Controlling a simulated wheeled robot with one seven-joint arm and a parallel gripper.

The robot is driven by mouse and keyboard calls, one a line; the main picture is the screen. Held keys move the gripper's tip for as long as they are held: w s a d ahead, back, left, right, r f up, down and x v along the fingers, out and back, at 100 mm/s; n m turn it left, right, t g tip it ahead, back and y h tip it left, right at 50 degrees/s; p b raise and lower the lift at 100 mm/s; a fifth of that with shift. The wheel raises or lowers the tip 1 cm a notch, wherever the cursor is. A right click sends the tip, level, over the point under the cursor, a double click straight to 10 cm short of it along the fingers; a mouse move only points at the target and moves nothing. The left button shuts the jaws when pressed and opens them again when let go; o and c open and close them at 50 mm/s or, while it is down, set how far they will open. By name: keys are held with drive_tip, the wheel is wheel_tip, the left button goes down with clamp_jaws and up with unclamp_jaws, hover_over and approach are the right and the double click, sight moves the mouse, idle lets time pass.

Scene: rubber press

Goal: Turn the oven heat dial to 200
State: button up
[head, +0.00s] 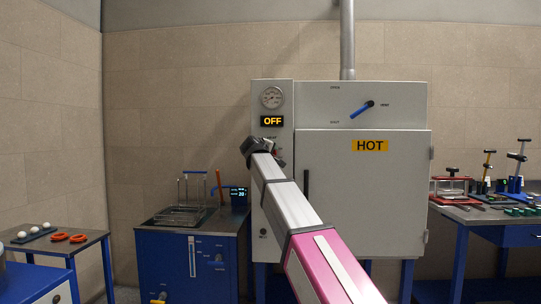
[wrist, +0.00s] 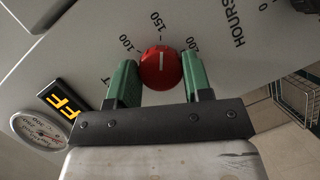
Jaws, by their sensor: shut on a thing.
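The red heat dial (wrist: 161,69) sits on the oven's pale panel between the green fingers of my gripper (wrist: 161,84), which is shut on it. The dial's white line points roughly up in the wrist view, close to the 150 mark and left of the 200 mark. In the head view my gripper (head: 262,148) is at the left panel of the oven (head: 360,210), below the display, and the arm's end hides the dial there. The display (head: 271,121) reads OFF.
A round gauge (head: 272,97) is above the display. The oven door bears a HOT sign (head: 370,146) and a dark handle (head: 306,187). A blue-handled lever (head: 362,109) is above the door. A blue bath unit (head: 190,250) with a wire basket stands at left, a tool bench (head: 500,217) at right.

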drive_tip(key=m+y, duration=0.2)
drive_tip(key=m, duration=0.2)
drive_tip(key=m+g+y, duration=0.1)
drive_tip(key=m+y, duration=0.1)
drive_tip(key=m, duration=0.2)
drive_tip(key=shift+d+y, duration=0.2)
drive_tip(key=shift+y, duration=0.1)
idle(0.5)
drive_tip(key=o, duration=0.9)
drive_tip(key=v, duration=1.1)
drive_tip(key=shift+w, duration=0.1)
drive_tip(key=shift+d, duration=0.1)
